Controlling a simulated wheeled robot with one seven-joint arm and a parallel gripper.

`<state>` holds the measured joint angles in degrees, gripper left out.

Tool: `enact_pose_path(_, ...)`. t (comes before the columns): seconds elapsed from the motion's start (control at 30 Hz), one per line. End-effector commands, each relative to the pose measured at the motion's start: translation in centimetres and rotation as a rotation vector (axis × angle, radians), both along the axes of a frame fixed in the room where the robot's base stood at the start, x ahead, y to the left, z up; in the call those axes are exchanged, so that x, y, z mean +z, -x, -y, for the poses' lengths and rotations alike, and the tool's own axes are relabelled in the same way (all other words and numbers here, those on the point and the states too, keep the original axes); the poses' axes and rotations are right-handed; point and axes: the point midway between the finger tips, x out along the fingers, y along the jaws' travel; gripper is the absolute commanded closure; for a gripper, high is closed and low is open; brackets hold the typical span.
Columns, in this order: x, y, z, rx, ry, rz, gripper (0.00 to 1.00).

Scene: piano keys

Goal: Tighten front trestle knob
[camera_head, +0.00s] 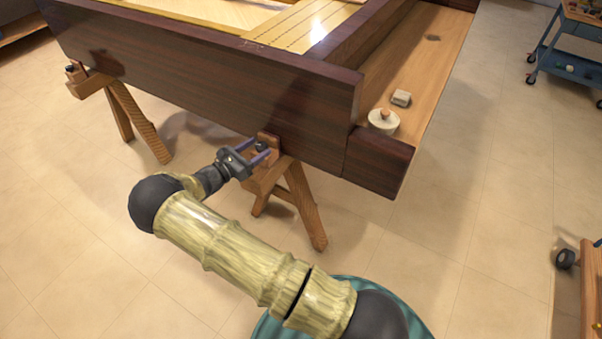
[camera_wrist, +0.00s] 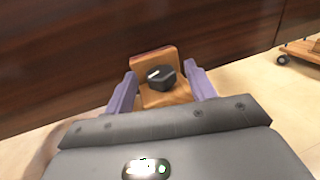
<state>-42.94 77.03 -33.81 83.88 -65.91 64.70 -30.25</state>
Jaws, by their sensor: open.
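The front trestle (camera_head: 299,199) is wooden and stands under the near right part of the dark piano case. Its black knob (camera_head: 261,146) sits on a wooden block at the trestle top. In the wrist view the knob (camera_wrist: 161,76) is dark and faceted with a pale mark on its face. My gripper (camera_head: 260,153) is open in front of it. In the wrist view its two purple fingers (camera_wrist: 161,84) stand on the left and right of the knob, with gaps visible on both sides. I cannot tell how far the fingertips reach past the knob.
The dark piano case (camera_head: 200,85) rises right behind the knob. A second trestle (camera_head: 130,115) stands to the left. A round cream pot (camera_head: 383,121) and a small block (camera_head: 401,98) rest on the side ledge. A blue cart (camera_head: 565,60) is far right. The floor around is open.

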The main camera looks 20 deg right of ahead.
Motion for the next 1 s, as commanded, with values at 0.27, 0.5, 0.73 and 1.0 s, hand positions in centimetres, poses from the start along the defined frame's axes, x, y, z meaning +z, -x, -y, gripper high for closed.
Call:
enact_pose_path(0.27, 0.29, 0.47, 0.25, 0.175, 0.003, -0.003, 0.45)
enact_pose_path(0.5, 0.2, 0.73, 0.46, 0.3, 0.002, -0.005, 0.45)
enact_pose_path(0.73, 0.19, 0.88, 0.68, 0.409, 0.002, -0.002, 0.45)
enact_pose_path(1.0, 0.11, 1.1, 0.94, 0.539, 0.002, -0.004, 0.45)
